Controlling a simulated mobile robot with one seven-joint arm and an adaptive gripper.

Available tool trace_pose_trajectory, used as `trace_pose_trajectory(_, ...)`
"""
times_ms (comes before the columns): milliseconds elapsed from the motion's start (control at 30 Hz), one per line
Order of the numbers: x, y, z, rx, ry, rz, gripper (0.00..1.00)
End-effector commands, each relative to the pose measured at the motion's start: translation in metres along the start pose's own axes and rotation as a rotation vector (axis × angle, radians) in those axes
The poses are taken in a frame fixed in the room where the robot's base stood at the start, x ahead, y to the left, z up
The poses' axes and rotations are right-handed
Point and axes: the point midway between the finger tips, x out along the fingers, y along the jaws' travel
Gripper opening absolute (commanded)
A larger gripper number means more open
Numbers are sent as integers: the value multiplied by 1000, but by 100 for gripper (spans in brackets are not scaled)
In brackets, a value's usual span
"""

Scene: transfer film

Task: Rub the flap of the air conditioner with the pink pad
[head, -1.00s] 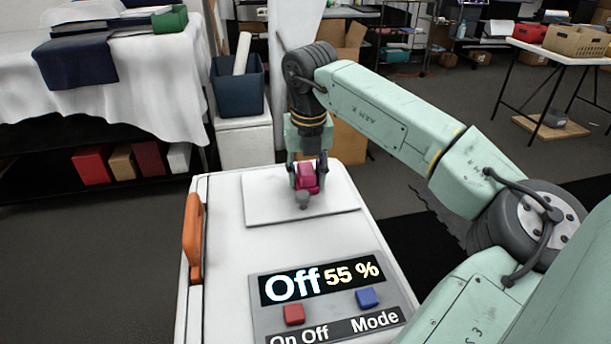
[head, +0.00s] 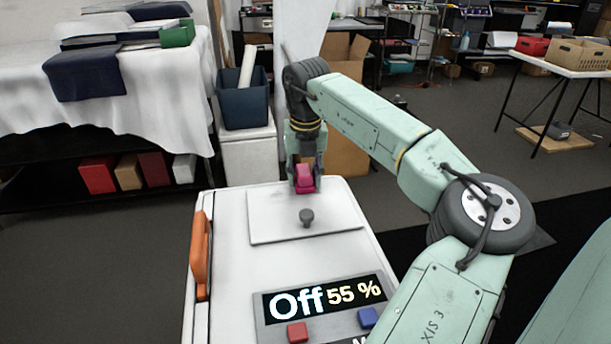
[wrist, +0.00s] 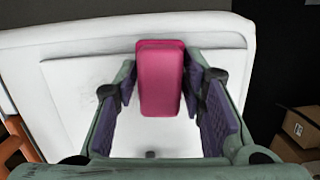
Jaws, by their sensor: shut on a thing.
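The air conditioner (head: 235,310) is a white box with its top facing up. Its flap (head: 275,228) is a pale flat plate with a grey knob (head: 307,216). My gripper (head: 305,172) is shut on the pink pad (head: 305,181) at the flap's back edge, beyond the knob. In the wrist view the pad (wrist: 161,78) sits between my two fingers (wrist: 166,84), over the white flap (wrist: 70,95). I cannot tell whether the pad touches the flap.
An orange handle (head: 200,255) is on the left side of the air conditioner. Its panel reads "Off 55 %" (head: 325,298), with a red button (head: 297,332) and a blue button (head: 368,317). A dark blue bin (head: 245,105) stands behind.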

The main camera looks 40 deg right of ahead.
Motion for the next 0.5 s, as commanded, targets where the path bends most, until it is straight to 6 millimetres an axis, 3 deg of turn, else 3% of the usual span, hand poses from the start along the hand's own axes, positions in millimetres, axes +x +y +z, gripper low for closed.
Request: trace_pose_trajectory(500,4,-22,-4,0,0,-1,15)
